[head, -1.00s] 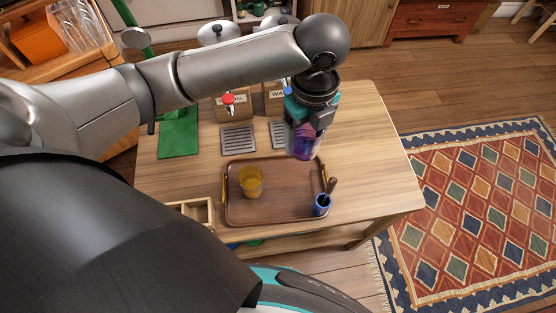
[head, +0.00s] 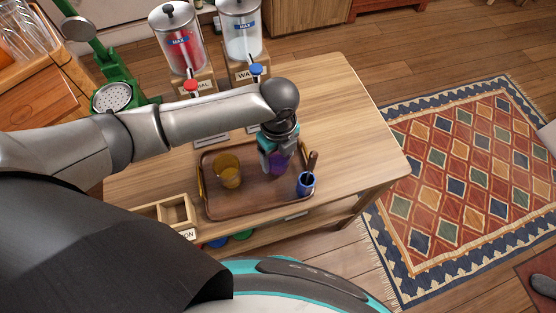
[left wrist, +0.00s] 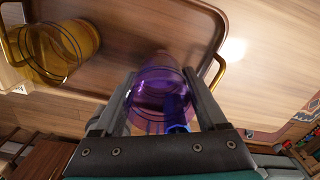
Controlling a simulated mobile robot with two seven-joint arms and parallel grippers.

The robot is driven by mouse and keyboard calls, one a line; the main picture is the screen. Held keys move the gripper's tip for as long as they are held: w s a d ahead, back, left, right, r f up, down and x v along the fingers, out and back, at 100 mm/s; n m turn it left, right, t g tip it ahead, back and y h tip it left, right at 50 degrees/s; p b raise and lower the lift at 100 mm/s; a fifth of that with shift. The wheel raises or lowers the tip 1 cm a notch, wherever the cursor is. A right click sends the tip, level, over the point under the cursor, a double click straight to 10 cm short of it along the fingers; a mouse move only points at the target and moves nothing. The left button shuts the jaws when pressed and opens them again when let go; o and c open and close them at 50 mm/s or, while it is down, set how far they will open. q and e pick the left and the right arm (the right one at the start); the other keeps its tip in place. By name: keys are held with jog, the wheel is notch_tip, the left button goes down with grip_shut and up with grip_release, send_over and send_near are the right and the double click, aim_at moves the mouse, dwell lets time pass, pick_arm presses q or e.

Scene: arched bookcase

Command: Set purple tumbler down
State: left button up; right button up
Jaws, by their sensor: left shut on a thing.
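The purple tumbler (head: 280,162) is held by my left gripper (head: 273,158), its fingers on either side of the glass. It is over the right half of the brown wooden tray (head: 245,202), right of the amber tumbler (head: 228,172) and apart from it. In the left wrist view the purple tumbler (left wrist: 158,82) stands between the fingers of my left gripper (left wrist: 163,85). The tray (left wrist: 120,62) shows behind it, and the amber tumbler (left wrist: 55,52) is at upper left. I cannot tell whether the tumbler's base touches the tray. My right gripper is not in view.
A blue cup (head: 306,184) with dark sticks stands at the tray's right edge, close to the gripper. Two drink dispensers, red (head: 181,45) and clear (head: 240,38), stand behind. A divided wooden box (head: 177,212) is at front left. The table's right side (head: 355,145) is clear.

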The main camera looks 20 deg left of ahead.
pick_arm(q)
jog(key=shift+f, duration=1.15)
jog(key=shift+f, duration=0.15)
jog(key=o, duration=1.5)
notch_tip(320, 180, up, 12)
jog(key=p, duration=0.3)
jog(key=shift+r, duration=0.2)
